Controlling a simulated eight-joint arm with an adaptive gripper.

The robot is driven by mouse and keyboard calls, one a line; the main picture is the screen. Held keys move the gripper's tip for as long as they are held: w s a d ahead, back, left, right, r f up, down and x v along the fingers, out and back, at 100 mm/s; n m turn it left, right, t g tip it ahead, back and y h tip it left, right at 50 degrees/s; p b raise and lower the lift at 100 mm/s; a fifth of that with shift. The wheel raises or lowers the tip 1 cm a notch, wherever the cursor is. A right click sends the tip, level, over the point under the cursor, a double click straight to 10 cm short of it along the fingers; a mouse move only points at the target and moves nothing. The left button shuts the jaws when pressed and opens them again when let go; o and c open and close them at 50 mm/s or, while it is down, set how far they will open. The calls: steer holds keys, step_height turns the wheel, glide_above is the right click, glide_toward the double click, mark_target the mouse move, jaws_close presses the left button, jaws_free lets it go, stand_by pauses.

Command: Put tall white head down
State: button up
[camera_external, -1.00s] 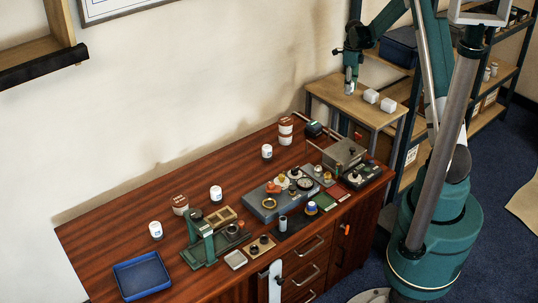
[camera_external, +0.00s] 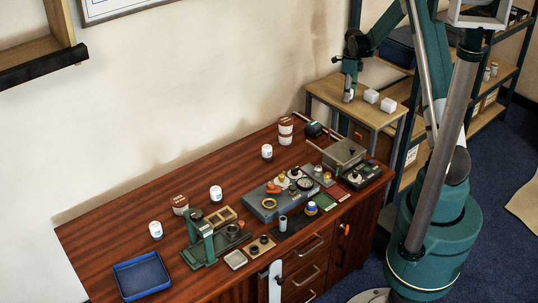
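My gripper (camera_external: 349,94) points down over the left part of the small wooden side table (camera_external: 338,91). A small pale piece shows at its fingertips, in line with the fingers. It is too small to tell whether this is the tall white head, a finger, or whether it touches the tabletop. I cannot tell the finger opening.
The reddish workbench (camera_external: 120,225) holds a blue tray (camera_external: 142,276), a green press-like stand (camera_external: 203,240), a grey block with fittings (camera_external: 268,206), and several white jars. Shelving stands behind the side table, with a dark blue bin (camera_external: 397,52). The side table's front left is clear.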

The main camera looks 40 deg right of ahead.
steer(key=o, duration=0.3)
steer(key=shift+r, duration=0.1)
step_height(320, 180, up, 12)
steer(key=shift+r+p, duration=0.1)
steer(key=shift+p, duration=0.7)
stand_by(0.5)
